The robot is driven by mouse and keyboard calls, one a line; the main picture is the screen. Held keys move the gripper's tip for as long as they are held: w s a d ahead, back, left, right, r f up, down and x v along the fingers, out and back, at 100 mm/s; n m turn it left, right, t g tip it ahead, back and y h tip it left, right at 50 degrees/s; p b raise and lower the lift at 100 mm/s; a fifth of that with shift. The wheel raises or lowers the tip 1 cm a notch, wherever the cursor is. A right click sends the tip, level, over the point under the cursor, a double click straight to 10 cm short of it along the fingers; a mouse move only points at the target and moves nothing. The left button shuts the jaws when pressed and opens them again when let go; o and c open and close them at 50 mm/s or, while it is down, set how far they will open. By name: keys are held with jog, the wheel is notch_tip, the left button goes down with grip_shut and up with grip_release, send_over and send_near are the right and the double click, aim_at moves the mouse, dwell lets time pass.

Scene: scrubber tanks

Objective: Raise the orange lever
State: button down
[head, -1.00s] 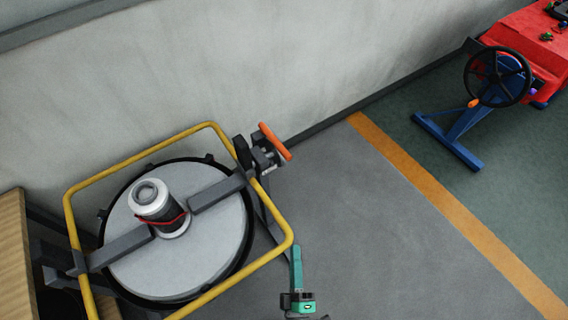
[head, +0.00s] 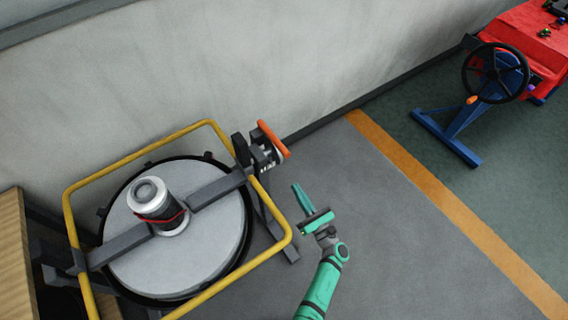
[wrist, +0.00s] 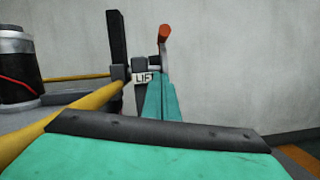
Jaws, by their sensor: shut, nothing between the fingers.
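The orange lever (head: 273,140) is at the upper right corner of the yellow-railed tank, on a dark bracket with a white label. In the wrist view the lever (wrist: 164,34) shows its orange grip above the "LIFT" label (wrist: 143,78). My gripper (head: 296,186) is green, shut and empty, below and right of the lever in the head view, apart from it. In the wrist view my shut fingers (wrist: 161,88) point forward toward the lever's bracket and cover part of what lies below the grip. I cannot tell the exact gap.
The yellow rail (head: 289,228) runs around the round grey tank lid (head: 190,255), left of my gripper. A dark cylinder with a red band (head: 158,202) stands on the lid. The grey wall (head: 260,65) is behind. The floor (head: 400,240) to the right is clear.

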jog(key=w+a+r, duration=0.5)
jog(key=w+r, duration=0.1)
jog(key=w, duration=0.2)
jog(key=shift+w+r, duration=0.15)
jog(key=shift+w, duration=0.2)
